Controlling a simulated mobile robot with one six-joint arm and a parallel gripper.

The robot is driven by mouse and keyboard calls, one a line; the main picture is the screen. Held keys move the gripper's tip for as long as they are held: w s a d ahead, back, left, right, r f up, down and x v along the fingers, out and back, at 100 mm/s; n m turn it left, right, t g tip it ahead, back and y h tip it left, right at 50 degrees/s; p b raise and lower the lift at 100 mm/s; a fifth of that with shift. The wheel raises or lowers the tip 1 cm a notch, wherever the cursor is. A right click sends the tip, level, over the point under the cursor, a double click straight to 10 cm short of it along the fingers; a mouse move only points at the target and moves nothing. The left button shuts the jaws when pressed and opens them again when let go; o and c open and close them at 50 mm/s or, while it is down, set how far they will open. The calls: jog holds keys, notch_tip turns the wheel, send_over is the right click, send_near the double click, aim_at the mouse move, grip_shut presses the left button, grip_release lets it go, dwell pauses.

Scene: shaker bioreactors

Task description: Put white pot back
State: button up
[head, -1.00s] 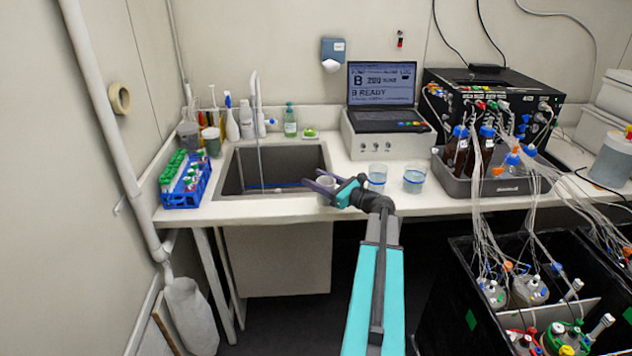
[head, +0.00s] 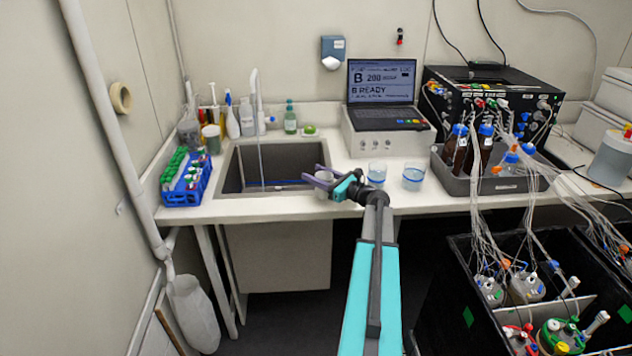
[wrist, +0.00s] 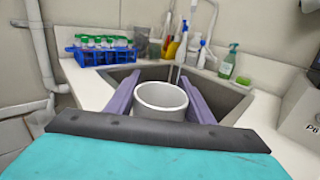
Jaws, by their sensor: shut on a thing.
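The white pot (wrist: 161,98) is a small, open-topped cup, upright and apparently empty. It sits between the two purple fingers of my gripper (wrist: 162,92) in the wrist view, and the gripper is shut on it. In the head view the white pot (head: 324,177) shows small and partly hidden by my gripper (head: 318,180), at the right rim of the sink (head: 229,170). I cannot tell whether its base touches the counter.
Two clear cups (head: 377,173) with blue bands stand right of my gripper. A blue rack (head: 187,190) of green-capped tubes stands left of the sink. Bottles, including a green one (head: 290,118), line the back. A laptop (head: 382,88) sits on a white box behind the cups.

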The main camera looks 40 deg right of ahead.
jog(key=shift+f+p, duration=0.7)
jog(key=shift+f, duration=0.75)
jog(key=shift+f, duration=0.15)
jog(key=o, duration=1)
jog(key=shift+r, duration=0.25)
jog(key=s+b, duration=0.1)
jog(key=s, duration=0.3)
jog(key=s+d+b, duration=0.1)
jog(key=s+b, duration=0.1)
jog(key=s, duration=0.2)
jog(key=s+b, duration=0.1)
jog(key=s, duration=0.3)
jog(key=shift+d+f, duration=0.1)
jog(key=shift+d, duration=0.2)
